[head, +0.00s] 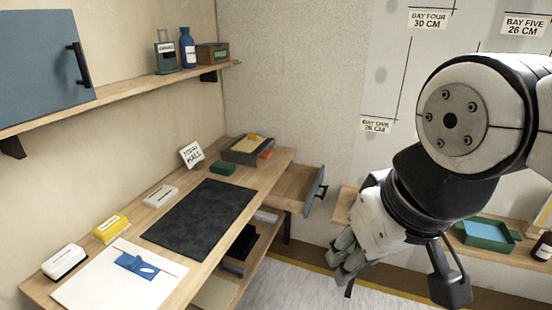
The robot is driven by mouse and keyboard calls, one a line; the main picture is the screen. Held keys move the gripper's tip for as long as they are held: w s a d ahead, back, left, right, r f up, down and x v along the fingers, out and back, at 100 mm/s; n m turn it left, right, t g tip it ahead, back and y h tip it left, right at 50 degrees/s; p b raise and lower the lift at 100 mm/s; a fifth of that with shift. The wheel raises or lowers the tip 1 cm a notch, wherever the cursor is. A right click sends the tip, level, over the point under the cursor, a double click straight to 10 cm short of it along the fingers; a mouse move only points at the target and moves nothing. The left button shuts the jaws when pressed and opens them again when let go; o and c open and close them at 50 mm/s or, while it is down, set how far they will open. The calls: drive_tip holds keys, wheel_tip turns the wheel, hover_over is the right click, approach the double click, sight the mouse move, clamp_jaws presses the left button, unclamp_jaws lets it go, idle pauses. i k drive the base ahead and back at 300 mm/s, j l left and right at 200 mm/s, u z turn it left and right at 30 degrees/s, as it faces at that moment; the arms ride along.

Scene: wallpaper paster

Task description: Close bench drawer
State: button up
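The bench drawer (294,184) sticks out from under the far end of the wooden bench (262,176). It is open, its inside shows, and its blue front panel (314,191) with a dark handle (322,191) faces right. My gripper (346,272) hangs to the right of and below the drawer front in the picture, nearer to me and apart from it. It points downward. Its fingers are partly seen side-on, and whether they are open or shut does not show clearly.
The bench top holds a black mat (201,215), a white sheet with a blue tool (135,263), several small boxes and a grey tray (247,150). A wall shelf (135,94) runs above. A green tray (487,236) stands on a low ledge at right. Grey floor lies below.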

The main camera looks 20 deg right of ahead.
sight(297, 189)
drive_tip(key=k+l+z, duration=0.15)
drive_tip(key=l, duration=0.2)
drive_tip(key=l+z, duration=0.15)
drive_tip(key=l, duration=0.2)
drive_tip(key=i+l+u, duration=0.1)
drive_tip(key=i+l, duration=0.3)
drive_tip(key=i+l+u, duration=0.1)
drive_tip(key=i+l, duration=0.25)
drive_tip(key=l, duration=0.25)
